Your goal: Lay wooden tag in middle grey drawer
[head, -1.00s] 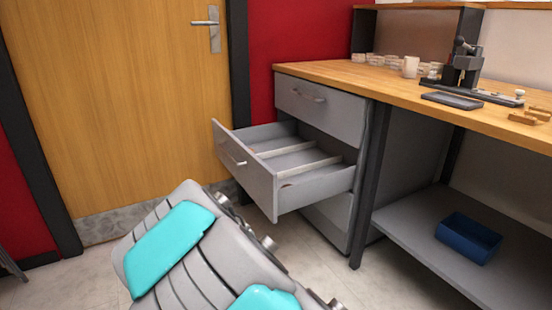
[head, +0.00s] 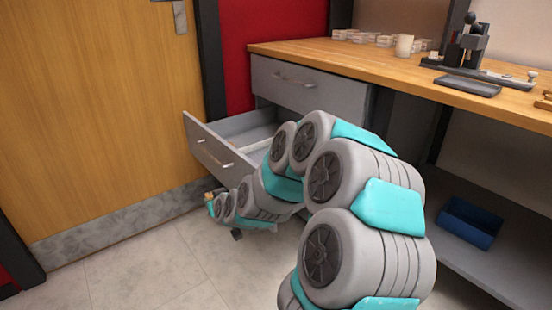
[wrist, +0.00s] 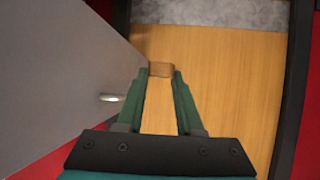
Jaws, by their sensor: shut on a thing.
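The middle grey drawer (head: 207,148) stands pulled out below the shut top drawer, its inside partly hidden by my arm in the head view. My gripper (wrist: 161,74) is shut on the small wooden tag (wrist: 161,69), held between the tips of its green fingers. In the head view my gripper (head: 211,204) is low, outside the drawer and near the lower edge of its front. In the wrist view a grey panel with a handle, seemingly the drawer front (wrist: 60,75), is close on the left. I cannot tell if the tag touches it.
The wooden door (head: 95,110) stands to the left, with free floor (head: 140,265) before it. A blue bin (head: 468,222) is on the shelf below.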

